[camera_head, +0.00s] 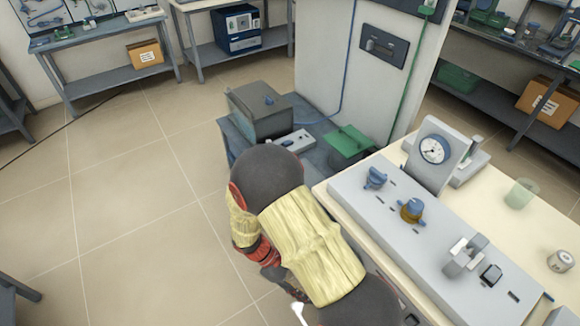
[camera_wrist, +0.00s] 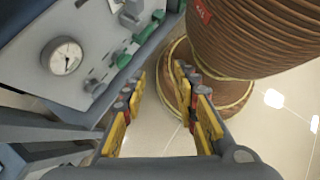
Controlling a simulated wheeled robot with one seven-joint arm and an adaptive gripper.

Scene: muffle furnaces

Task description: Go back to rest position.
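My gripper (camera_wrist: 160,82) shows in the wrist view with its two fingers, which have yellow pads, spread apart. In the head view my arm, in a yellow sleeve, bends down beside the left edge of the bench (camera_head: 330,205). The dark gripper end (camera_head: 285,285) hangs low beside the bench, partly hidden by the arm. In the wrist view a grey panel with a round gauge (camera_wrist: 63,58) and green parts lies to the upper left of the fingers, apart from them.
The bench carries a gauge unit (camera_head: 433,150), blue and brass fittings (camera_head: 411,210), a pale green beaker (camera_head: 521,193) and a small jar (camera_head: 560,261). A low table with a grey box (camera_head: 258,112) stands behind my arm. The tiled floor (camera_head: 130,200) to the left is clear.

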